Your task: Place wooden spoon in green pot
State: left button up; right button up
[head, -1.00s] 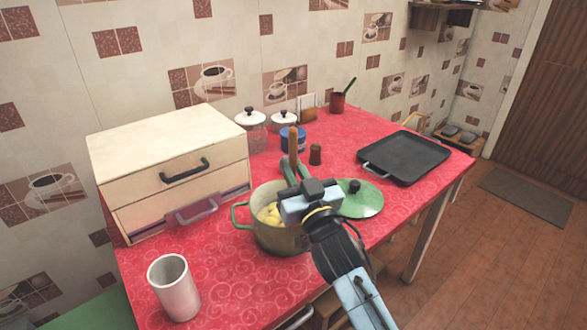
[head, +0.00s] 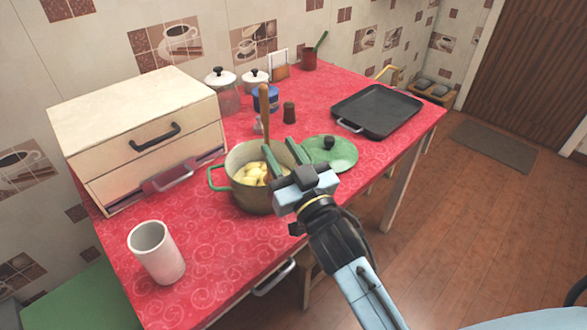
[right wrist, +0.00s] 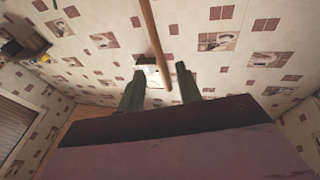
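The wooden spoon (head: 264,106) stands nearly upright, its handle rising above the back rim of the green pot (head: 254,200). Its lower end is hard to make out near the rim and my fingers. The pot holds yellowish pieces of food. My right gripper (head: 279,161) is over the right side of the pot, with its green fingers apart. In the right wrist view the spoon handle (right wrist: 154,40) runs down into the gap between the spread fingers (right wrist: 158,84), with space on both sides. My left gripper is not in view.
A green lid (head: 345,153) lies right of the pot. A white cup (head: 157,253) stands front left, and a drawer box (head: 130,105) back left. Red cloth is clear in front of the pot.

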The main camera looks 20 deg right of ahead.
jog(key=v, duration=0.5)
dwell(0.5)
